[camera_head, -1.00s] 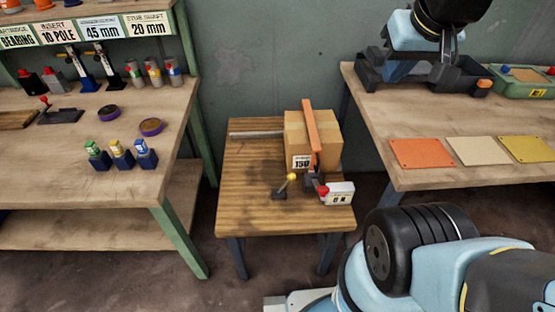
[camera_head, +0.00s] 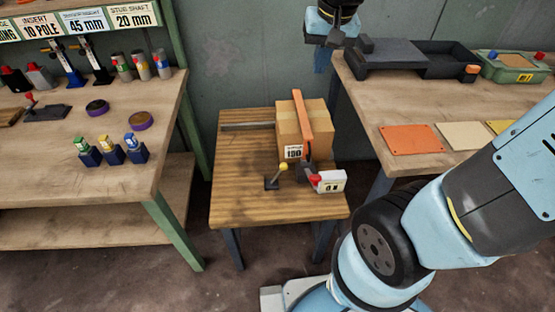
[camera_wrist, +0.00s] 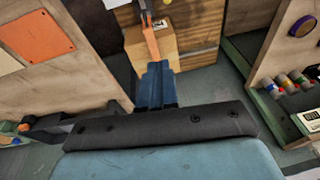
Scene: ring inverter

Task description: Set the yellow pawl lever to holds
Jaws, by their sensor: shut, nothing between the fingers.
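The yellow pawl lever (camera_head: 278,176) stands on the small wooden table, left of the cardboard box's front corner. It has a yellow knob on a thin stem, tilted up to the right from a dark base. My gripper (camera_head: 319,62) is at the top of the head view, above and behind the table, well apart from the lever. In the wrist view its blue fingers (camera_wrist: 155,85) are together with nothing between them. I cannot make out the yellow lever in the wrist view.
The cardboard box (camera_head: 312,125), under an orange bar (camera_head: 302,118), sits on the small table (camera_head: 240,205). A red-knobbed lever (camera_head: 315,180) and white readout (camera_head: 331,181) are right of the yellow lever. Workbenches stand left (camera_head: 60,180) and right (camera_head: 365,110). The table's left part is clear.

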